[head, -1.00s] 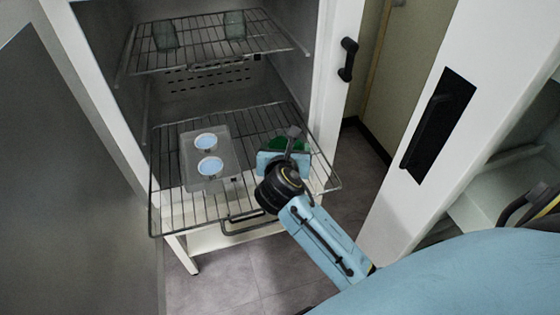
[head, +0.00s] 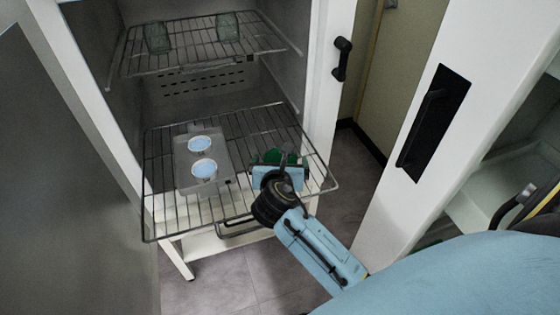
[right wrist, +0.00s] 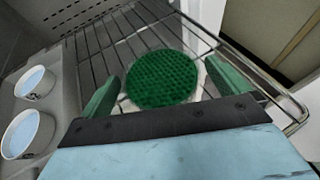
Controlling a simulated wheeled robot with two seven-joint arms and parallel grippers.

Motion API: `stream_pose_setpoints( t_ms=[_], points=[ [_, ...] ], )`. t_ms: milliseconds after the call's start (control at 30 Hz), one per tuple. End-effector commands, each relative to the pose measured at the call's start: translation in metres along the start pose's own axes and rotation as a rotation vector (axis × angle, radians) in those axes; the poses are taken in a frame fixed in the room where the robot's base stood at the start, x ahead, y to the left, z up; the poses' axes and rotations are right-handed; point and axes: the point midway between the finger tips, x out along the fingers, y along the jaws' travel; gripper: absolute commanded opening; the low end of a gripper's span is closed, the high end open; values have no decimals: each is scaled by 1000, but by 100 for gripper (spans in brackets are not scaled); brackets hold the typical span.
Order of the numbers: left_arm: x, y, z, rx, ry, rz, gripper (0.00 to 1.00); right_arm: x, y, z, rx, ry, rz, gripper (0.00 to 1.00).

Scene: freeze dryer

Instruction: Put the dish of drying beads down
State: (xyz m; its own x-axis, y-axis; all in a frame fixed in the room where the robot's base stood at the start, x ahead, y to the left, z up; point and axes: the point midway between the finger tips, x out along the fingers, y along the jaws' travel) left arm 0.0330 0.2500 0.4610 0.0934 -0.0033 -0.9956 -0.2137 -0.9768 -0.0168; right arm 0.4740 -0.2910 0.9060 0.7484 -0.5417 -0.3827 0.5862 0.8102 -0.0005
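The dish of drying beads (right wrist: 163,80) is a round, pale-rimmed dish filled with green beads. It sits between the two green fingers of my right gripper (right wrist: 161,70), which appear to touch its sides. In the head view, the dish (head: 271,157) is partly hidden behind the gripper, over the right part of the lower wire rack (head: 238,133). I cannot tell whether its underside touches the wires. My left gripper is not in view.
A grey tray (head: 187,180) with two white dishes of pale blue content (head: 200,144) is on the rack, left of my gripper. Glass vessels (head: 157,38) stand on the upper rack (head: 190,57). An open door (head: 398,190) is at the right.

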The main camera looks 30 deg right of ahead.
Motion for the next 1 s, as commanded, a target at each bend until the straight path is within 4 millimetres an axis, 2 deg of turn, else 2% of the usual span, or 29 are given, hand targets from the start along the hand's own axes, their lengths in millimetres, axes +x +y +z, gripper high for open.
stream_pose_setpoints(
  t_ms=[133,233,500,700,833,1000],
  points=[
    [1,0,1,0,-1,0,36,-1,0,3,2,0,0,100],
    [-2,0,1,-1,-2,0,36,-13,0,3,0,1,2,100],
    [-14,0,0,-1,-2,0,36,-70,0,4,2,3,2,100],
    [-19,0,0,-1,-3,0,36,-105,0,3,0,2,0,100],
    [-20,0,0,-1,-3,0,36,-117,0,3,1,1,0,100],
    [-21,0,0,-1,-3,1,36,-122,0,3,2,-1,-1,100]
  ],
)
